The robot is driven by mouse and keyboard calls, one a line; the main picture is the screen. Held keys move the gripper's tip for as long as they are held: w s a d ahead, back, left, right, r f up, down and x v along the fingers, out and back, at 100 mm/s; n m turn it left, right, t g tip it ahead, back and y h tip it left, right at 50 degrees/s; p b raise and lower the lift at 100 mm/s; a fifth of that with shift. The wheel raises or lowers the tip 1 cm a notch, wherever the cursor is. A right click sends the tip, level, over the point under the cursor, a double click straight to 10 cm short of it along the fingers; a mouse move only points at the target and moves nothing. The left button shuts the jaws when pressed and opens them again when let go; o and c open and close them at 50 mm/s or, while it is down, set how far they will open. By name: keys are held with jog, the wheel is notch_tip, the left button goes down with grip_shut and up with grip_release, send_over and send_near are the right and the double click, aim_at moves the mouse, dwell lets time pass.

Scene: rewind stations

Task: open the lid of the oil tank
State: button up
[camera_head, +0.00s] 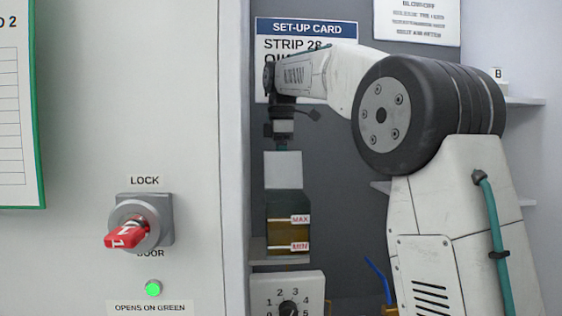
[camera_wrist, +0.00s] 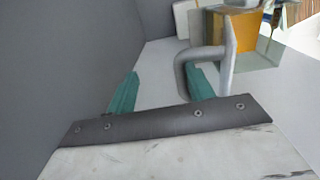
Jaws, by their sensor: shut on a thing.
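The oil tank (camera_head: 287,222) stands on a small shelf in the head view, with amber oil and MAX and MIN labels. Its lid (camera_head: 283,170) shows as a pale grey panel that looks raised upright above the tank. My gripper (camera_head: 282,146) is above it, pointing down, with its teal fingertips at the panel's top edge. The tank's amber oil (camera_wrist: 243,32) shows beyond the lid. The exact grip is partly hidden.
A dial panel (camera_head: 287,293) is just below the tank's shelf (camera_head: 258,251). A pale door with a red lock knob (camera_head: 133,226) and a lit green lamp (camera_head: 153,288) fills the left. A set-up card (camera_head: 283,28) hangs behind my arm.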

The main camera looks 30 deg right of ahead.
jog(key=shift+w, duration=0.1)
jog(key=r, duration=0.7)
jog(key=shift+s+a+r, duration=0.15)
jog(key=shift+s+r, duration=0.15)
jog(key=shift+r, duration=0.1)
